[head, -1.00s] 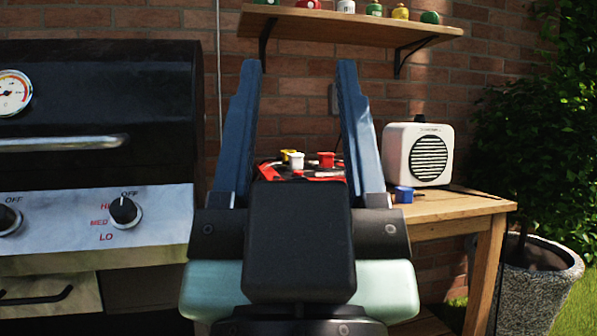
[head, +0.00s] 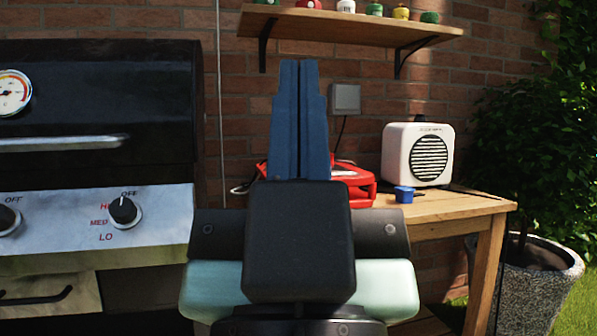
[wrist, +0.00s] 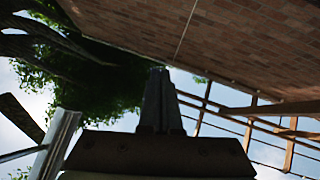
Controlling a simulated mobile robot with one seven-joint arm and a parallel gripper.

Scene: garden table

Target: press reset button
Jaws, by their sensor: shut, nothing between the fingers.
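My gripper (head: 299,64) is shut, its two blue fingers together and pointing up in front of the brick wall. It also shows shut and empty in the wrist view (wrist: 158,72). Behind the fingers, a red device (head: 358,182) sits on the wooden table; its middle is hidden by my gripper. A grey box (head: 345,98) is on the wall right of the fingertips, with a dark cord hanging below it. I cannot make out a reset button on either one. The wrist view shows only wall, sky, foliage and beams beyond the fingers.
A black grill (head: 100,95) with knobs stands at the left. A white speaker (head: 417,154) and a small blue object (head: 404,194) are on the table (head: 450,207), right of the red device. A wooden shelf (head: 350,27) with small pots hangs above. A planter (head: 540,285) stands at right.

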